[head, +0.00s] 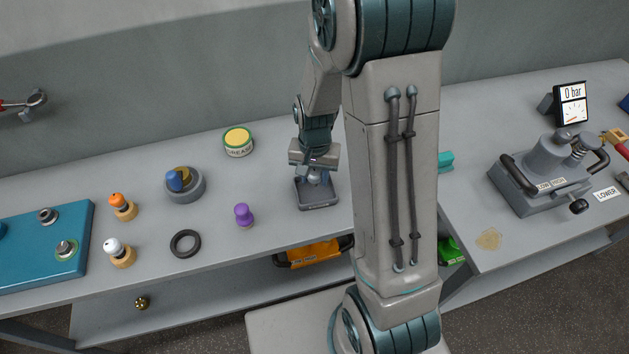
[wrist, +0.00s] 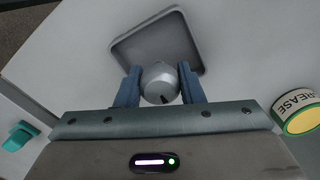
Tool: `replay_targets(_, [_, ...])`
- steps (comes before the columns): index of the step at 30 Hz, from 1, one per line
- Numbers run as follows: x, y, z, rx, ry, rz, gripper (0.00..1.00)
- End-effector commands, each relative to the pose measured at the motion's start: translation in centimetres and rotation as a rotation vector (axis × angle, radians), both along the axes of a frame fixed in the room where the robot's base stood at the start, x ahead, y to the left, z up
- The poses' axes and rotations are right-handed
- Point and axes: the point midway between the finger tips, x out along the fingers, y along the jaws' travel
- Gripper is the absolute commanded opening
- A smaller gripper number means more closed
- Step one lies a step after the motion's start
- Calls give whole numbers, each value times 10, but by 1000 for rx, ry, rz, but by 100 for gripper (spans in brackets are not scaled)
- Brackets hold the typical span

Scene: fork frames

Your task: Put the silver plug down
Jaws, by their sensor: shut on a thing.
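My gripper (wrist: 159,88) is shut on the silver plug (wrist: 160,82), a round grey metal piece between its two blue fingers. In the head view my gripper (head: 316,178) points down over a shallow grey tray (head: 319,205) on the bench; the tray also shows in the wrist view (wrist: 190,50). The plug (head: 314,177) is small and partly hidden by the fingers there. I cannot tell whether the plug touches the tray.
A grease tin (head: 238,142) stands behind left of the tray. A purple plug (head: 243,214), a black ring (head: 185,243) and a grey round holder (head: 185,186) are to the left. A teal block (head: 446,160) lies to the right. Bench around the tray is clear.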

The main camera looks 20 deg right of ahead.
Motion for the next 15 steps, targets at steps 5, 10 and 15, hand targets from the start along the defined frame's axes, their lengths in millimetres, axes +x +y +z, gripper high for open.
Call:
replay_targets(5, [-1, 0, -23, 0, 5, 0, 22])
replay_targets(10, [-1, 0, -30, 1, 2, 0, 22])
replay_targets(15, [-1, 0, -30, 0, 1, 0, 22])
